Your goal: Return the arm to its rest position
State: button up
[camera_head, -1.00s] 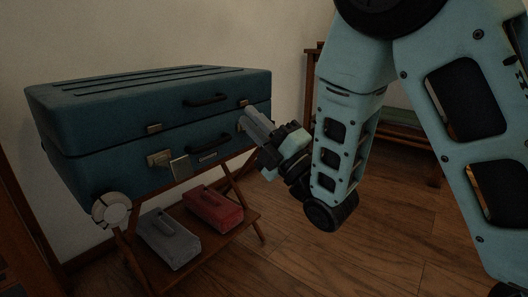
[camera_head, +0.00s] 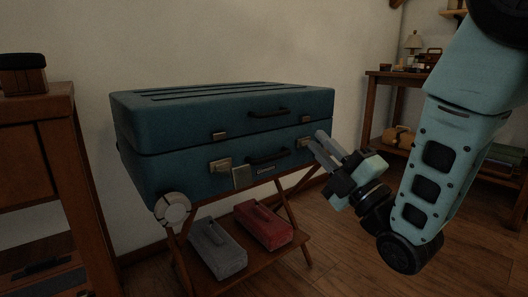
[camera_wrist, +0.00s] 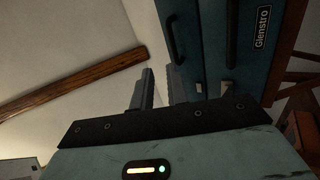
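My gripper (camera_head: 318,145) is just in front of the right end of the blue suitcase (camera_head: 225,104). Its two fingers are a little apart, with nothing between them, and they also show in the wrist view (camera_wrist: 160,84). The fingertips are close to the right latch (camera_head: 303,144); I cannot tell whether they touch it. The suitcase lid is down. My arm comes in from the right, bent low at the wrist joint.
The suitcase stands on a folding wooden stand (camera_head: 281,250), with a grey box (camera_head: 217,250) and a red box (camera_head: 264,226) on its lower shelf. A wooden cabinet (camera_head: 32,150) is at left. A shelf unit (camera_head: 367,110) is at back right. Floor is clear at front right.

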jog(key=s+a+f+m+g+h+p, duration=0.3)
jog(key=s+a+m+g+h+p, duration=0.3)
jog(key=m+g+p, duration=0.5)
jog(key=s+d+r+m+g+h+p, duration=0.25)
jog(key=s+g+p, duration=0.2)
jog(key=s, duration=0.45)
jog(key=s+d+r+m+g+h+p, duration=0.25)
jog(key=s+g+p, duration=0.2)
jog(key=s, duration=0.55)
notch_tip(320, 180, up, 38)
jog(key=h+p, duration=0.1)
jog(key=p, duration=3.5)
jog(key=shift+s+a+p, duration=0.2)
jog(key=shift+a+p, duration=0.1)
jog(key=shift+p, duration=0.05)
jog(key=shift+f, duration=0.1)
